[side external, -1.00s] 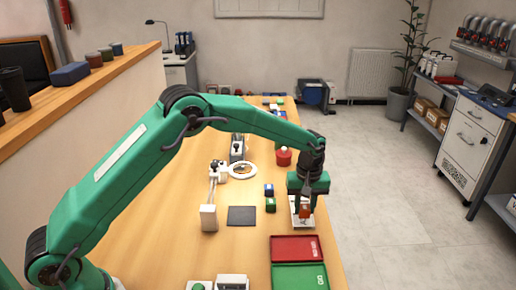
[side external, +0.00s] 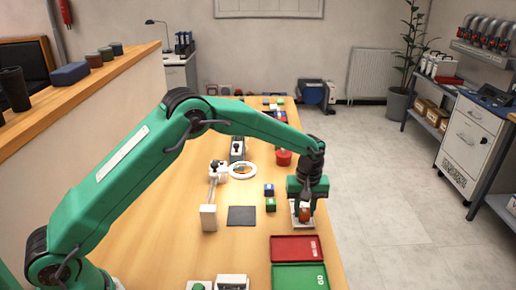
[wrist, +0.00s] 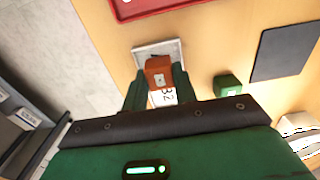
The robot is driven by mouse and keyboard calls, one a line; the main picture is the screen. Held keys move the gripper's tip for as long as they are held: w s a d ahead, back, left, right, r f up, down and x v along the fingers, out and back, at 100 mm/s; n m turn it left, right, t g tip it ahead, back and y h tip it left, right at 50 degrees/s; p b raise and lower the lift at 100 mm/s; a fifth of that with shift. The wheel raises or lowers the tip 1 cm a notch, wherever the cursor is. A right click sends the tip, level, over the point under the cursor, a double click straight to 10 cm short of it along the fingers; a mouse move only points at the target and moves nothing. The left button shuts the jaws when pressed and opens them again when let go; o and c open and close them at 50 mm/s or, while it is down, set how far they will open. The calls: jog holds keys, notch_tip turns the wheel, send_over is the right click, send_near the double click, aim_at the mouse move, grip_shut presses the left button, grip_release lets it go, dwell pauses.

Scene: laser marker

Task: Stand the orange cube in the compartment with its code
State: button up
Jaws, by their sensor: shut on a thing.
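The orange cube (side external: 305,213) is between the fingers of my gripper (side external: 304,207), which is shut on it. In the wrist view the orange cube (wrist: 158,72) shows a small pale label with a dark mark, too small to read. It is over a white square plate (side external: 293,221) with dark characters, which also shows in the wrist view (wrist: 143,52). I cannot tell whether the cube touches the plate.
A green cube (side external: 270,204) and a blue cube (side external: 269,189) stand left of my gripper. A dark square pad (side external: 242,215) and a white post (side external: 209,217) are farther left. A white ring (side external: 242,170) and a red round thing (side external: 284,157) are behind. The table's right edge is close.

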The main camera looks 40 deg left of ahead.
jog(key=shift+f, duration=0.4)
dwell(1.1)
jog(key=o, duration=1.1)
jog(key=shift+r, duration=0.1)
notch_tip(320, 180, up, 7)
jog(key=shift+r, duration=0.3)
